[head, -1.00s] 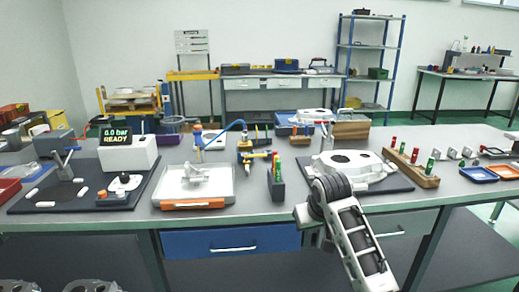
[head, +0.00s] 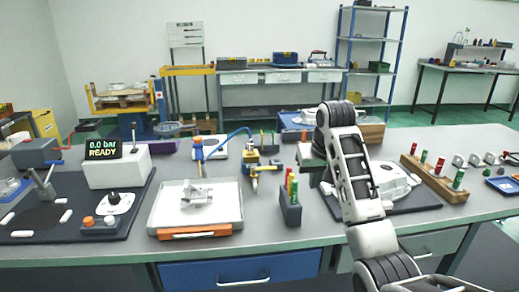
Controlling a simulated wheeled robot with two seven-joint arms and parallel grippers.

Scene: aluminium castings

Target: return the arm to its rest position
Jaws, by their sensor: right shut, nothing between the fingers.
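My right arm rises from the bottom right of the head view, with its grey links and dark joint bands in front of the bench. Its raised joint stands over the back of the bench. My right gripper (head: 312,157) is small and partly hidden behind the arm, beyond that joint. It is shut with nothing held, and its fingertips are hard to make out. My left gripper is out of view.
A white casting (head: 391,181) on a dark mat is partly hidden behind my arm. The holder of coloured pens (head: 290,208) stands to its left. Further left are a white tray (head: 230,212) and the pressure tester (head: 117,165). A wooden rack (head: 432,183) stands right of the casting.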

